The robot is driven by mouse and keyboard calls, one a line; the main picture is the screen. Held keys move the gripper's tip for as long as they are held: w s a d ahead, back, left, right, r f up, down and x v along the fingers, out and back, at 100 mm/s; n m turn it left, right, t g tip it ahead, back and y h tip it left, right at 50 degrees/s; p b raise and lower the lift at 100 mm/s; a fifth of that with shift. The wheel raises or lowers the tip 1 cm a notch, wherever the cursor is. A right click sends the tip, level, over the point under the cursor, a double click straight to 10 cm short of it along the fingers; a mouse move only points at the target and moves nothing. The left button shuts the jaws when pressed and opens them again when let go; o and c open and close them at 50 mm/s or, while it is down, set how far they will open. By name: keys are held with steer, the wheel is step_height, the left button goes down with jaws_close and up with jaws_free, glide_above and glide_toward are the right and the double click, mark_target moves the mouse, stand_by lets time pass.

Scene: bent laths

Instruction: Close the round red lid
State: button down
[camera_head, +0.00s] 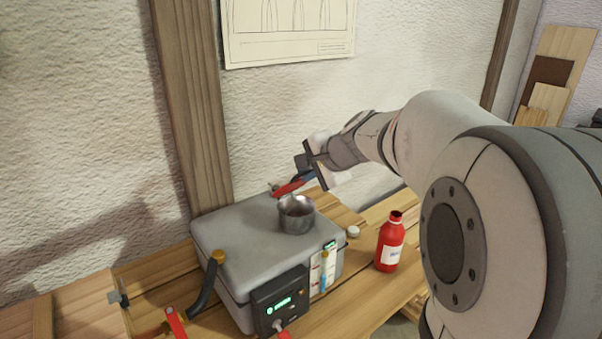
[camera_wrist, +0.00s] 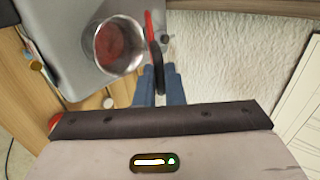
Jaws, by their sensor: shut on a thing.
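The round red lid (camera_head: 289,187) stands tilted up at the back rim of a round metal cup (camera_head: 296,216) on top of a grey box (camera_head: 235,232). In the wrist view the lid (camera_wrist: 149,26) shows nearly edge-on beside the open cup (camera_wrist: 97,46), whose inside looks reddish. My gripper (camera_head: 307,178) is above and behind the cup. Its blue fingers (camera_wrist: 158,78) are shut on a dark tab at the lid's edge. The lid is raised, and the cup's mouth is uncovered.
A red bottle (camera_head: 390,246) and a small white cap (camera_head: 353,231) stand on the wooden bench right of the box. A black control unit (camera_head: 280,301) is on the box's front. The wall (camera_head: 285,120) is close behind.

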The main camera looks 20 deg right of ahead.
steer(key=shift+s+d+f+b, duration=0.3)
steer(key=shift+s+f+b, duration=0.45)
steer(key=shift+f+b, duration=0.65)
steer(key=shift+s+d+f+b, duration=0.3)
steer(key=shift+s+f+b, duration=0.4)
steer(key=shift+f+b, duration=0.75)
steer(key=shift+s+d+f+b, duration=0.3)
steer(key=shift+s+f+b, duration=0.65)
steer(key=shift+b, duration=0.75)
steer(key=shift+w+f, duration=0.1)
steer(key=shift+w, duration=0.1)
